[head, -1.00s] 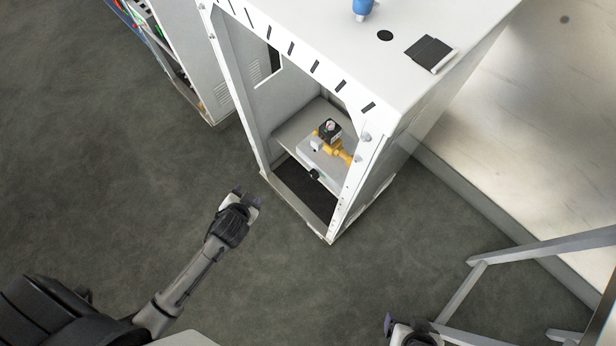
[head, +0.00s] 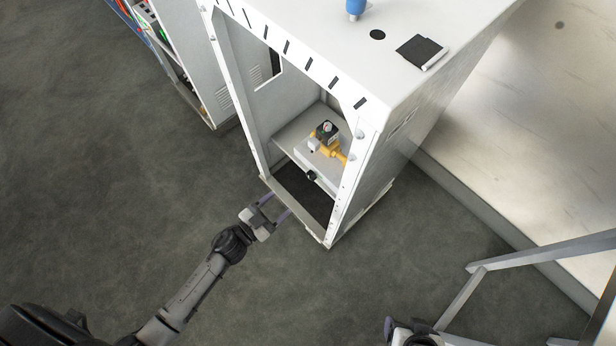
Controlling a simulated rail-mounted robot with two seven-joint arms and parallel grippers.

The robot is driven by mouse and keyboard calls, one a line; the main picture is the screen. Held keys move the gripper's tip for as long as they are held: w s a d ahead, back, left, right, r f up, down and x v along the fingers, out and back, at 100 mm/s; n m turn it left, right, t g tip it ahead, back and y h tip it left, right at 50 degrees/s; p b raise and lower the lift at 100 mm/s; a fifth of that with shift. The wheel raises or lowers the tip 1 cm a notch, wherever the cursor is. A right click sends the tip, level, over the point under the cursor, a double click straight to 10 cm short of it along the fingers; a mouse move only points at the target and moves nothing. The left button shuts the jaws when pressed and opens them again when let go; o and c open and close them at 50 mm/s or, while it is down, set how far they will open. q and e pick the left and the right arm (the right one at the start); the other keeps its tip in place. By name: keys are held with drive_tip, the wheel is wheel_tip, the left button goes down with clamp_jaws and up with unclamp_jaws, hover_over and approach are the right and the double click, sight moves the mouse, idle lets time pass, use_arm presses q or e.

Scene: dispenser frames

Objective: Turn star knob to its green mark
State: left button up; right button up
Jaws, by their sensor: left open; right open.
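A small black knob (head: 311,175), which looks like the star knob, sits on the front of a light grey unit (head: 302,158) inside the open white cabinet. A faint greenish spot shows beside it, but the knob's pointing direction is too small to tell. My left gripper (head: 277,205) is open and empty. In the picture its two fingers reach the cabinet's lower front edge, below and left of the knob, apart from it. My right gripper (head: 390,326) is at the bottom edge of the view, mostly cut off, open and far from the knob.
A yellow pipe fitting with a black-topped gauge (head: 327,130) sits on the unit above the knob. White posts frame the cabinet (head: 410,100) opening. A blue-handled item (head: 356,8) and a black pad (head: 421,52) lie on top. A grey metal frame (head: 480,268) stands at lower right.

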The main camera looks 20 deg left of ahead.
sight(309, 178)
use_arm(q)
drive_tip(key=b+x, duration=0.2)
drive_tip(key=x, duration=1)
drive_tip(key=shift+w, duration=0.25)
drive_tip(key=shift+c, duration=0.2)
drive_tip(key=c, duration=0.9)
